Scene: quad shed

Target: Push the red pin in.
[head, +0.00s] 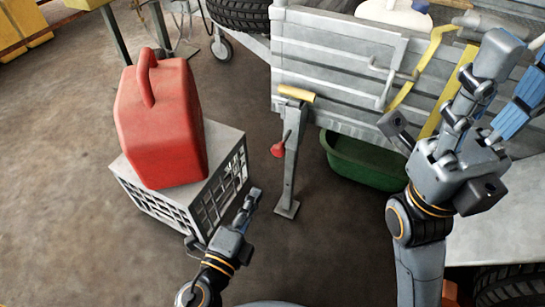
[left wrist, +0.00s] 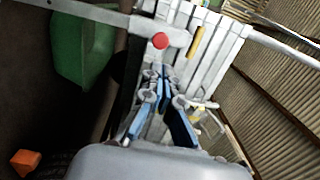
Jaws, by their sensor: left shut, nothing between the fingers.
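The red pin (head: 278,150) has a round red head on the left side of the grey upright post (head: 292,165). It also shows in the left wrist view (left wrist: 160,41), just beyond my fingertips. My left gripper (head: 252,196) is shut and empty, low and to the left of the pin in the head view, with a gap between them. In the left wrist view its fingers (left wrist: 165,72) point towards the pin. How deep the pin sits cannot be told. My right gripper (head: 516,62) is open and empty at the upper right, partly cut off by the frame edge.
A red fuel can (head: 165,120) stands on a grey crate (head: 222,190) at left. A green tub (head: 365,160) lies under the grey trailer side (head: 325,55). A yellow handle (head: 296,93) tops the post. Floor around the post's foot is clear.

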